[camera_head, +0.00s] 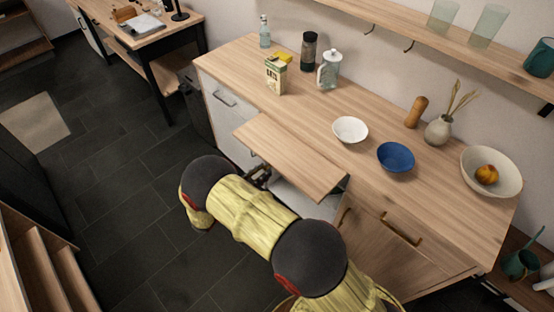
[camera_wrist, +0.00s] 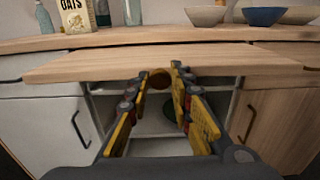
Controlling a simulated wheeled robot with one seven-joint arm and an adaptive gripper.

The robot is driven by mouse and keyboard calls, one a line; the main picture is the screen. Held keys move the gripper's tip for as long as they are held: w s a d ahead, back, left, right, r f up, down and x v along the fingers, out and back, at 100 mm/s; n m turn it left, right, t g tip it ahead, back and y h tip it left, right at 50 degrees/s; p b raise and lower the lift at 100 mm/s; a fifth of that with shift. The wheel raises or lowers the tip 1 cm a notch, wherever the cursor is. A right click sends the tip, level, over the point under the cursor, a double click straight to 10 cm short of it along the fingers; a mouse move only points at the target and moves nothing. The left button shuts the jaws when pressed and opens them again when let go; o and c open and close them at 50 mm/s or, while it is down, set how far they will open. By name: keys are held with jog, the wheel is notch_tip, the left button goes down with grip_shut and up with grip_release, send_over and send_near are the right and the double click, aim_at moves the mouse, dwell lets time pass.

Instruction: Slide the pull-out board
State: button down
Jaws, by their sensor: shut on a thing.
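The pull-out board (camera_head: 290,155) is a flat wooden panel that sticks out from under the countertop in the head view. In the wrist view the board (camera_wrist: 90,66) spans the picture, with its front edge toward me and a round brownish knob (camera_wrist: 160,79) below it at the middle. My gripper (camera_head: 258,174) is at the board's front edge, partly hidden behind my arm in the head view. In the wrist view my gripper (camera_wrist: 162,72) has its fingers on both sides of the knob, shut on it. The exact contact is small and dark.
The wooden countertop (camera_head: 325,108) holds an oats carton (camera_head: 275,76), a white bowl (camera_head: 350,130), a blue bowl (camera_head: 396,157) and a fruit bowl (camera_head: 491,172). Below the board is an open shelf space between cabinet doors. The dark tiled floor (camera_head: 130,220) to the left is clear.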

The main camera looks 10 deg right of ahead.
jog(key=v, duration=0.8)
jog(key=c, duration=1.7)
grip_release()
jog(key=shift+o, duration=0.4)
jog(key=v, duration=1.2)
